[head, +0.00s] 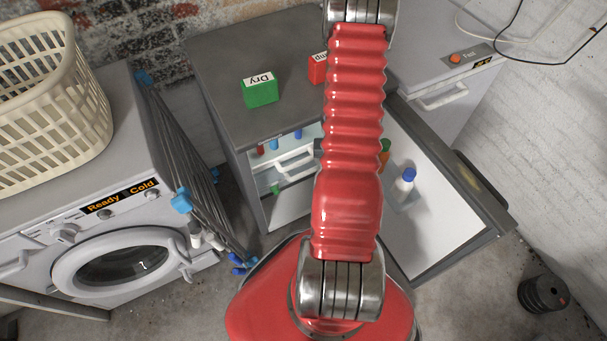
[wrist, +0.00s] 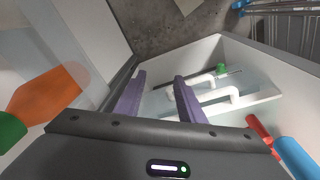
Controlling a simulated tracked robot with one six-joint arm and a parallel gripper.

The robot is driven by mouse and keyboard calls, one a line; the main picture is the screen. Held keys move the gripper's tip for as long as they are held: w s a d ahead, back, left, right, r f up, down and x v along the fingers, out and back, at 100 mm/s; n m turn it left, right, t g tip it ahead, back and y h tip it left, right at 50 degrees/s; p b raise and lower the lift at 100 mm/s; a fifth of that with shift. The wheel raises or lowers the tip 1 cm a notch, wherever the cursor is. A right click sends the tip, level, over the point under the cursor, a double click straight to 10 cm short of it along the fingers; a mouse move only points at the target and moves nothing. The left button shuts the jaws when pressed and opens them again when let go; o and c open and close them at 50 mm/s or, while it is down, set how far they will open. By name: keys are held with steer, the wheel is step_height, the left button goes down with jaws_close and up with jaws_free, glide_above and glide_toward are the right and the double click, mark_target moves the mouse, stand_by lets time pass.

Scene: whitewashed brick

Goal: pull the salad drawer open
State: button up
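Inside the open fridge (head: 228,88), a white drawer front with a pale bar handle (head: 295,162) shows left of my arm in the head view. I take it for the salad drawer. In the wrist view, two white bar handles (wrist: 233,97) (wrist: 200,79) show to the right of and partly behind my fingers. I cannot tell which belongs to the salad drawer. My gripper (wrist: 159,76) has two purple fingers, spread apart, with no object clearly held. Its tips are close to the handles; contact cannot be told. My arm hides the gripper in the head view.
The fridge door (head: 440,205) stands open at right, with a blue-capped bottle (head: 404,182) on it. Red (wrist: 258,130) and blue (wrist: 298,157) items sit near the gripper. A folded drying rack (head: 180,150) and washing machine (head: 110,225) stand left. A dark weight (head: 543,294) lies right.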

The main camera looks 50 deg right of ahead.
steer(key=w+d+f+m+t+h, duration=0.1)
steer(key=w+d+f+m+t, duration=0.2)
steer(key=f, duration=0.6)
steer(key=m+t+h, duration=0.3)
steer(key=m+t, duration=0.6)
steer(key=t, duration=0.2)
glide_toward(304, 174)
steer(key=s, duration=0.3)
steer(key=shift+s+a+f, duration=0.1)
steer(key=shift+a+f, duration=0.15)
steer(key=shift+f, duration=0.05)
steer(key=x, duration=1.3)
steer(key=shift+w+a, duration=0.15)
steer(key=shift+w, duration=0.4)
steer(key=shift+r, duration=0.1)
jaws_close()
